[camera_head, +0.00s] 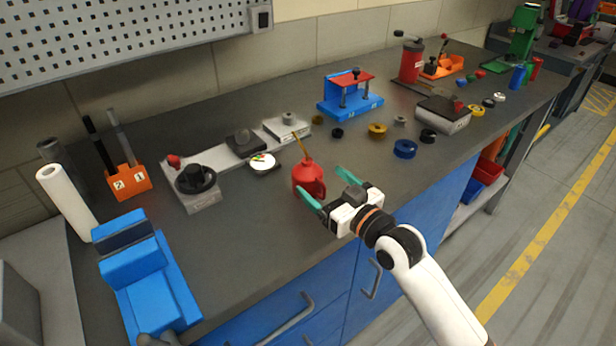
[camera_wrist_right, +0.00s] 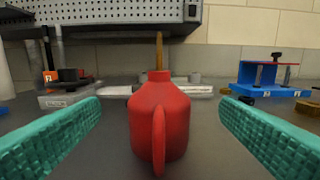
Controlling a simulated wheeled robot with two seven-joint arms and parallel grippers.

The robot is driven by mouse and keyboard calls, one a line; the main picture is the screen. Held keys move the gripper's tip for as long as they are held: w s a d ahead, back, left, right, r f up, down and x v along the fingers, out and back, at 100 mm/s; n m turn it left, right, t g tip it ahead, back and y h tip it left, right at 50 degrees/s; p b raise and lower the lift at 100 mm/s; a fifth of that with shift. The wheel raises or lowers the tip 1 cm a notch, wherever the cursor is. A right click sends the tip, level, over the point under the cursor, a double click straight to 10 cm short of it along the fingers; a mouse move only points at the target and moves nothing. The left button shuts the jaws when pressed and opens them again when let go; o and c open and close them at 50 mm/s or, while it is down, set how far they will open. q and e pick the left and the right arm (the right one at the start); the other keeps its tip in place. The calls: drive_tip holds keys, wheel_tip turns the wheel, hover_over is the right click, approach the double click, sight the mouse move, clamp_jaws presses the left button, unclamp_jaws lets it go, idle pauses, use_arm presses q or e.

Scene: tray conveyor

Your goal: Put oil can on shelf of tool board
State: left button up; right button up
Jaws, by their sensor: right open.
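The red oil can (camera_head: 309,180) with a thin brown spout stands upright on the dark worktop near its front edge. It also shows in the middle of the right wrist view (camera_wrist_right: 162,115), its handle facing the camera. My right gripper (camera_head: 326,186) is open at the can's front right side. Its two teal fingers (camera_wrist_right: 160,108) appear on either side of the can, with a visible gap on each side. The perforated grey tool board (camera_head: 120,32) hangs on the wall at upper left. Its shelf is not clearly visible. My left gripper is not in view.
A grey fixture with a black knob (camera_head: 197,187), a white dish (camera_head: 262,164) and an orange tool holder (camera_head: 128,182) stand behind and left. A blue vise (camera_head: 150,275) is at front left. A blue-red stand (camera_head: 349,95) and several rings lie to the right.

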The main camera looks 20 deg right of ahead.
sight(317, 181)
drive_tip(key=x, duration=0.4)
drive_tip(key=shift+w+a+f, duration=0.1)
drive_tip(key=shift+w+f, duration=0.05)
drive_tip(key=shift+f, duration=0.1)
drive_tip(key=shift+c, duration=0.6)
